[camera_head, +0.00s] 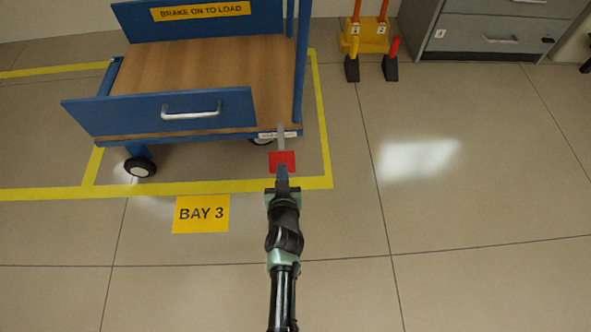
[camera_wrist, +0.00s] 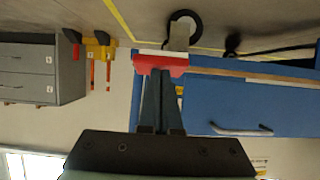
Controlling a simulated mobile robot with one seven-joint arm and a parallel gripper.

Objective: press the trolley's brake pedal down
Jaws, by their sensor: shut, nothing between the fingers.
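The blue trolley (camera_head: 180,112) with a wooden deck stands inside the yellow floor lines. Its red brake pedal (camera_head: 283,161) sticks out at the front right corner on a grey arm. The pedal also shows in the wrist view (camera_wrist: 161,62), where the picture is upside down. My gripper (camera_head: 282,172) is shut and empty, with its fingertips at the pedal's near edge. In the wrist view the fingertips (camera_wrist: 160,78) overlap the red pedal; I cannot tell whether they touch it. How far the pedal is tilted is unclear.
A yellow "BAY 3" floor label (camera_head: 201,214) lies in front of the trolley. A yellow stand with orange posts (camera_head: 368,36) and a grey drawer cabinet (camera_head: 485,32) stand at the back right. The tiled floor to the right is clear.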

